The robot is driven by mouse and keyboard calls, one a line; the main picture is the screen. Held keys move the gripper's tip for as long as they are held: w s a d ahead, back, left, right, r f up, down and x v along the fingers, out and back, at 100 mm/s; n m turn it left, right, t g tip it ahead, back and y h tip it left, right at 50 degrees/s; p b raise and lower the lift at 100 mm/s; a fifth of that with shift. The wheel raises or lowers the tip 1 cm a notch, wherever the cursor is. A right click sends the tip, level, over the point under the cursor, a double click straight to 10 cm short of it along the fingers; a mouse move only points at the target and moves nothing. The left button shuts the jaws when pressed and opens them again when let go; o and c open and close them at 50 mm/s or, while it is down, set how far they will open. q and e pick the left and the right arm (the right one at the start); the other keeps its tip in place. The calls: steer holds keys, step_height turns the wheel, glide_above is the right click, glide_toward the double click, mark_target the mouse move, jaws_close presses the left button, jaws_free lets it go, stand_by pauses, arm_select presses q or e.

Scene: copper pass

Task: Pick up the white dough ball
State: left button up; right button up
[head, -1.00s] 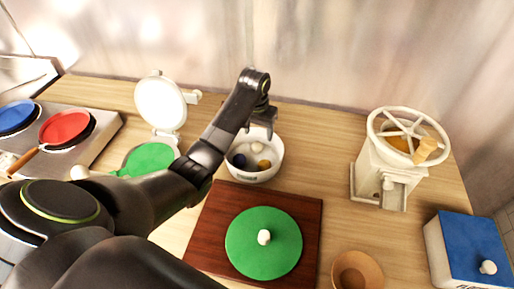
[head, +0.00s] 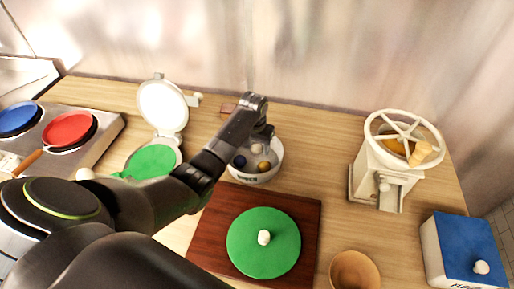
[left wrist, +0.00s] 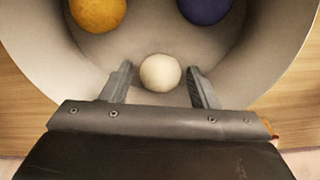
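The white dough ball (left wrist: 160,72) lies in the white bowl (left wrist: 40,45), beside a yellow ball (left wrist: 98,12) and a dark blue ball (left wrist: 204,8). In the head view the white ball (head: 256,148) shows near the back of the bowl (head: 262,179). My left gripper (head: 266,135) reaches down into the bowl. In the left wrist view its two fingers (left wrist: 160,80) are open, one on each side of the white ball, with visible gaps. My right gripper is not in view.
A dark red-brown board (head: 210,222) with a green disc (head: 265,243) lies in front of the bowl. An open press (head: 160,105) stands left. A white mill (head: 378,182), a small brown bowl (head: 354,270) and a blue-lidded box (head: 465,245) stand right.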

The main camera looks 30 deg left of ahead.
arm_select(q)
steer(key=c, duration=0.9)
